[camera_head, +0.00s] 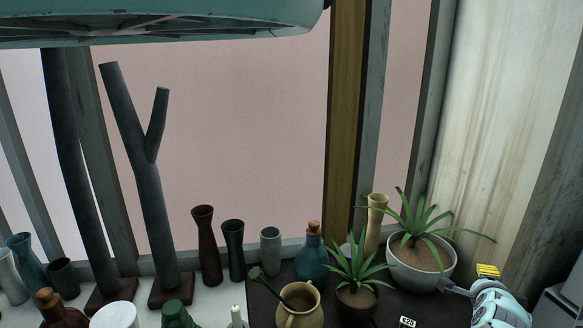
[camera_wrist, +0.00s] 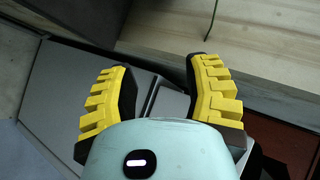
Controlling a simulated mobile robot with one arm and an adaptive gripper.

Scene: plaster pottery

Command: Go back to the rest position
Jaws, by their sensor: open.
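My gripper shows in the wrist view (camera_wrist: 158,85) with its two yellow ridged fingers spread apart and nothing between them. Past the fingers are grey surfaces and a wooden plank. In the head view, part of my arm and a yellow finger pad (camera_head: 488,271) show at the lower right. They are to the right of the potted plant in the grey bowl (camera_head: 420,272), and the arm seems close to its rim; I cannot tell whether they touch.
A dark board (camera_head: 440,308) bears a smaller potted plant (camera_head: 357,303), a beige jug (camera_head: 300,310) and a blue corked bottle (camera_head: 312,262). Several vases, including a tall brown one (camera_head: 207,248), stand by the window. A branched dark sculpture (camera_head: 150,190) stands at left.

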